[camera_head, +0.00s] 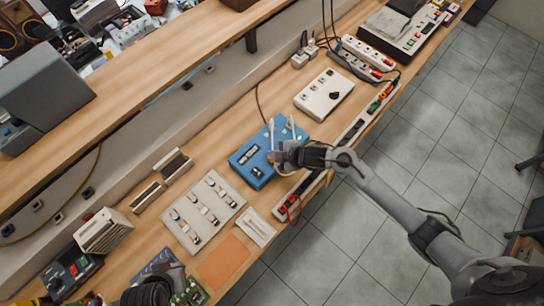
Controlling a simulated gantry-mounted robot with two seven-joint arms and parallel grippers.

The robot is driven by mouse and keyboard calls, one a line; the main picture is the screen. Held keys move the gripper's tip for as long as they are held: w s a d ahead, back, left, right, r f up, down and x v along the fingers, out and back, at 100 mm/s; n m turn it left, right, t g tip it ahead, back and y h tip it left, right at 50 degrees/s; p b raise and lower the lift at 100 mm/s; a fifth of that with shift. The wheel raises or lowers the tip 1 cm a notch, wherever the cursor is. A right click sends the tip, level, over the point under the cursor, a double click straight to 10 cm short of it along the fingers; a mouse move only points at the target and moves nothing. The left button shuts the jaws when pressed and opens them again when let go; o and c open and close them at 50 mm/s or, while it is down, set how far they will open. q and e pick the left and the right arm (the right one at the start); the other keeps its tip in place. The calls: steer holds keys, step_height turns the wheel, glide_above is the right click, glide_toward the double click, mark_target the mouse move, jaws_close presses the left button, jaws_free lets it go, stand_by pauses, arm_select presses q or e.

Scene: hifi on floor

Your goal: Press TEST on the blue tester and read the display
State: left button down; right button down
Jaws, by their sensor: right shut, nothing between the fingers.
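The blue tester (246,170) lies on the wooden bench near the middle of the head view. A narrow display window and a second pale strip show on its left part; both are too small to read. My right gripper (274,155) is shut and empty, over the tester's right part. It hides some of the tester's face, and I cannot tell whether it touches. A small yellow spot shows by the fingertips; I cannot tell what it is. The TEST label cannot be made out. A dark part, likely my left gripper (174,275), shows at the bottom edge, its jaws unclear.
A grey panel with several switches (202,212) lies left of the tester. A white box (324,94) lies beyond it. Power strips (368,53) and cables lie along the bench. An orange mat (223,262) is near the front edge, and a raised shelf (175,75) runs behind.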

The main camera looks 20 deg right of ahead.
steer(key=shift+f, duration=0.25)
steer(key=shift+f, duration=0.2)
steer(key=shift+f+b, duration=0.2)
steer(key=shift+b, duration=0.1)
stand_by(0.6)
steer(key=shift+f, duration=0.25)
stand_by(0.5)
steer(key=shift+r, duration=0.15)
steer(key=shift+r+p, duration=0.55)
steer(key=shift+p, duration=0.1)
steer(key=shift+r, duration=0.2)
